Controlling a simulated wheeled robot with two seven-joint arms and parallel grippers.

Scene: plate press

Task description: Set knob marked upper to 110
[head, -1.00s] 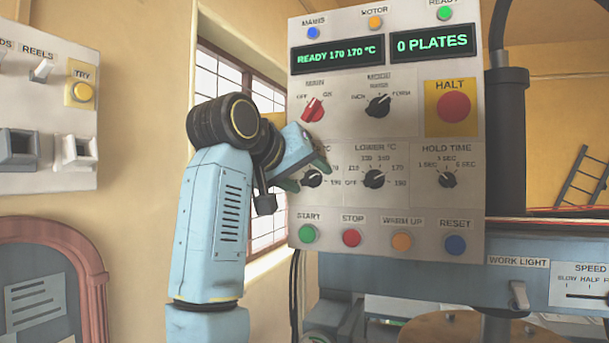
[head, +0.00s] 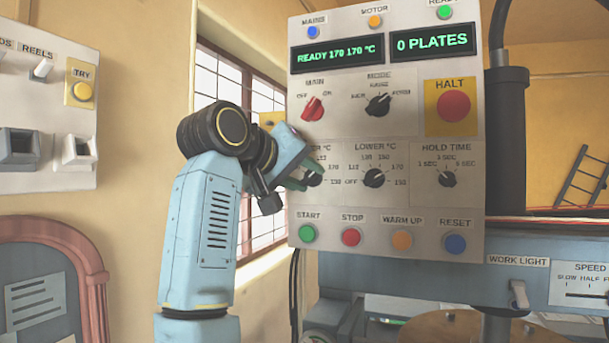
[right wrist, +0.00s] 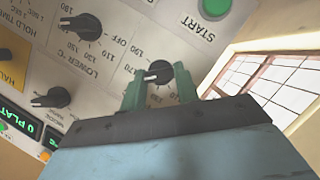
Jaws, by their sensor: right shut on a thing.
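The upper knob (head: 316,178) is a black dial at the left of the panel's lower row, left of the LOWER °C knob (head: 374,178). Its label is partly hidden by my right gripper. In the right wrist view the upper knob (right wrist: 159,72) sits between the green fingertips of my right gripper (right wrist: 158,88), which is shut on it. Its white mark appears to point toward 170. In the head view my right gripper (head: 312,175) reaches it from the left. The display (head: 338,53) reads READY 170 170 °C. My left gripper is out of view.
The red MAIN knob (head: 313,108) is just above the gripper. The START button (head: 307,233) is below it, with STOP (head: 351,237) to its right. The HALT button (head: 453,107) is at the upper right. A barred window (head: 262,95) lies behind my arm.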

